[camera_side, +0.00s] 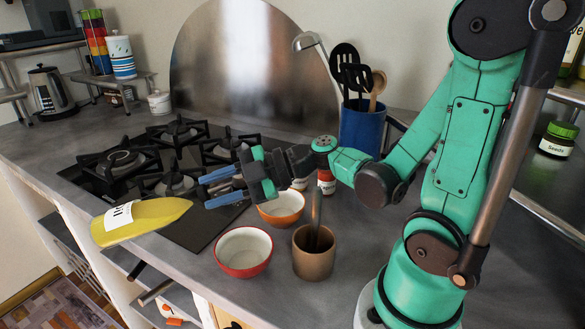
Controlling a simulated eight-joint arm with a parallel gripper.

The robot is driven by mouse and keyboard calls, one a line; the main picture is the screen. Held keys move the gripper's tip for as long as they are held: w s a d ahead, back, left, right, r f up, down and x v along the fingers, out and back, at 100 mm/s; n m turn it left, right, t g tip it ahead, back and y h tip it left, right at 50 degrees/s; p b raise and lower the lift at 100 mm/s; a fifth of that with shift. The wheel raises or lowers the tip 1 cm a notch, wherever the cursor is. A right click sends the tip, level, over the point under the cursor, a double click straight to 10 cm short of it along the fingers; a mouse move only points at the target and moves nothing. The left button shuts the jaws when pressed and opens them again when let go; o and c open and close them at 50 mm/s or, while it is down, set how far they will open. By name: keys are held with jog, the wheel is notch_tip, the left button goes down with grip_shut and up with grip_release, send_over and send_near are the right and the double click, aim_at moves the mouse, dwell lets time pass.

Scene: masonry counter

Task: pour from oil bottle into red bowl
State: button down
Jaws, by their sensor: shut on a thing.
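The oil bottle (138,221) is yellow with a white label. It lies tilted close to horizontal at the counter's front edge, its narrow end to the right, and appears to be off the surface. My gripper (206,191) has blue fingers and is shut on the bottle. The fingertips are close to its narrow right end, and the exact contact is hard to see. The red bowl (243,252), with a pale inside, stands upright on the counter, to the right of and below the bottle. I see no contents in it.
An orange bowl (281,209) stands behind the red bowl. A brown cup (314,262) with a utensil stands right of it. A black gas hob (165,165) lies behind the bottle. A blue utensil holder (362,128) and a red-labelled jar (326,182) stand near my arm.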

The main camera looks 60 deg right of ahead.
jog(key=shift+r+t+y+b, duration=0.8)
jog(key=shift+r+t+b, duration=0.65)
jog(key=shift+b, duration=0.65)
dwell(4.0)
